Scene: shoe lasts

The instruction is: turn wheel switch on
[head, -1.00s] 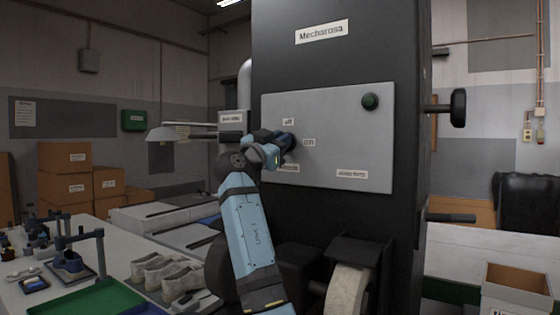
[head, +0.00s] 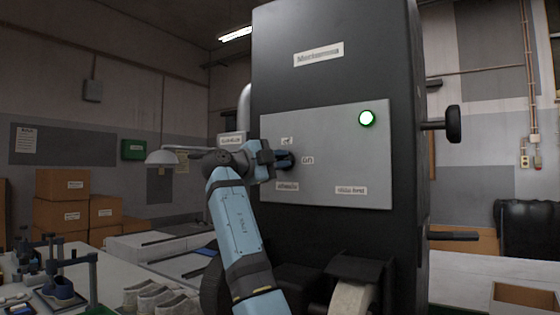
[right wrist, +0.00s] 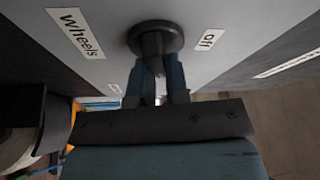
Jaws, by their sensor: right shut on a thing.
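The wheel switch (right wrist: 155,38) is a dark round knob with a raised grip on the grey panel (head: 335,130) of the black machine. My right gripper (right wrist: 156,75) is shut on the knob's grip, one blue finger on each side. In the head view my right gripper (head: 286,160) covers most of the switch, beside the "on" label (head: 308,160). The "wheels" label (right wrist: 76,32) and "off" label (right wrist: 208,39) show in the right wrist view. My left gripper is not in view.
A pale grinding wheel (head: 350,300) sits low on the machine, below the panel. A black handwheel (head: 453,124) sticks out on its right side. A bench with shoes (head: 150,298) is at left, with a desk lamp (head: 162,157) behind. Cardboard boxes (head: 62,184) are stacked farther back.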

